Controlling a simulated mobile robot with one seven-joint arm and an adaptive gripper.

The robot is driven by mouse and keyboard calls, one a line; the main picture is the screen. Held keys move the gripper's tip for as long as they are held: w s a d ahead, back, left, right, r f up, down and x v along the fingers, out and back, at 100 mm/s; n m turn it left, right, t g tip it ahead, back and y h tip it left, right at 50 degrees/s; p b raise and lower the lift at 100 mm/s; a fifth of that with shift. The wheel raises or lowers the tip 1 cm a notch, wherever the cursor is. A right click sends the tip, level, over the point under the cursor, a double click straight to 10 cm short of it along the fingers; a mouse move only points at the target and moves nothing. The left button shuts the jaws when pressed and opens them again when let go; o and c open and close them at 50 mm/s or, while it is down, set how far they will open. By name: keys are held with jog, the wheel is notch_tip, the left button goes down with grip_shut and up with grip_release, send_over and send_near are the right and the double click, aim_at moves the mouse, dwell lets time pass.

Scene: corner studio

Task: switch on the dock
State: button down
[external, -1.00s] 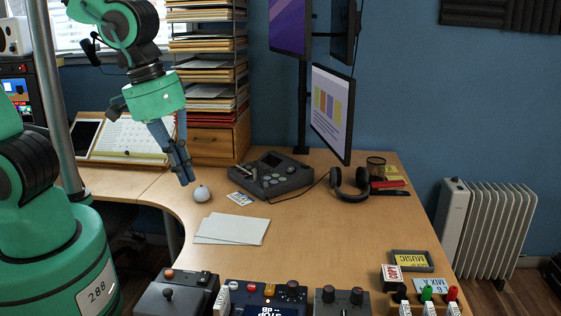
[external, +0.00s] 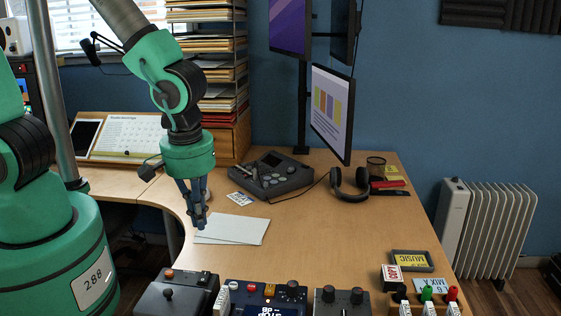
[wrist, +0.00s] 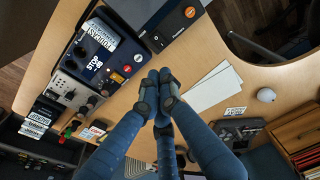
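No thing in view is clearly labelled as the dock, so I cannot tell which device it is. A grey control box (external: 176,298) with a short black stick, an orange button and a dark switch panel stands at the desk's front left. It also shows at the top of the wrist view (wrist: 190,13). A dark blue box (external: 265,295) with a lit display stands to its right and also shows in the wrist view (wrist: 97,52). My gripper (external: 201,225) points down above the desk beside the paper sheets; its fingers are together and empty in the wrist view (wrist: 157,88).
White sheets (external: 240,229) lie mid-desk. A grey console (external: 273,180) and headphones (external: 350,184) are farther back. The desk's right middle is clear.

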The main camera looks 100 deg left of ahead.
aim_at(208, 272)
jog(key=shift+f, duration=0.15)
jog(key=f+b, duration=0.1)
jog(key=f, duration=0.3)
jog(key=a+f+b, duration=0.1)
jog(key=f, duration=0.4)
jog(key=f+b, duration=0.2)
jog(key=f, duration=0.2)
jog(key=shift+a+f, duration=0.3)
jog(key=shift+a, duration=0.05)
jog(key=shift+a+f+b, duration=0.15)
jog(key=shift+f+b, duration=0.25)
jog(key=shift+b, duration=0.2)
jog(key=shift+s, duration=0.1)
